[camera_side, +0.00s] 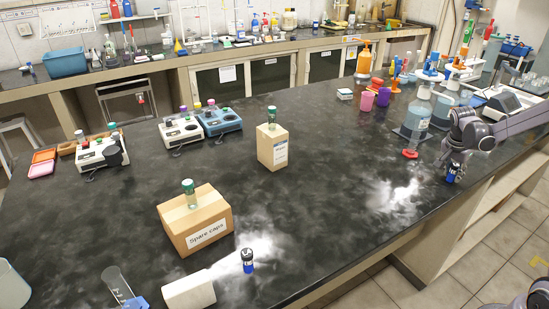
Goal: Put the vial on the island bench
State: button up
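A small blue vial with a dark top (451,174) is at the right, directly below my gripper (453,164), near the right edge of the dark island bench (330,190). My gripper points down and its fingers are at the top of this vial. The view is too small to tell whether they are closed on it, or whether the vial touches the bench. A similar blue vial (247,261) stands upright on the bench at the front. Two green vials stand on cardboard boxes, one on the front box (189,194) and one on the farther box (272,118).
The "Spare caps" box (180,236), a taller box (264,150) and a white block (190,291) stand on the bench. Glass bottles (415,119) and red tongs-like item (410,154) are left of my gripper. Pink and purple cups (366,101) stand farther back. The middle right is clear.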

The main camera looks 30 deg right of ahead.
jog(key=shift+o, duration=1.2)
jog(key=shift+r, duration=0.15)
jog(key=v, duration=1.1)
jog(key=a+r+n+t+y, duration=0.1)
jog(key=a+r+n+t, duration=0.25)
jog(key=a+n, duration=0.85)
jog(key=s+a+f+n+t+y, duration=0.1)
jog(key=s+a+n+t, duration=0.1)
jog(key=a, duration=0.8)
jog(key=s+a+f+n+t+y, duration=0.1)
jog(key=s+a+n, duration=0.3)
jog(key=a, duration=0.6)
jog(key=shift+a+f+t+y, duration=0.15)
jog(key=shift+f+t+y, duration=0.2)
jog(key=shift+y, duration=0.45)
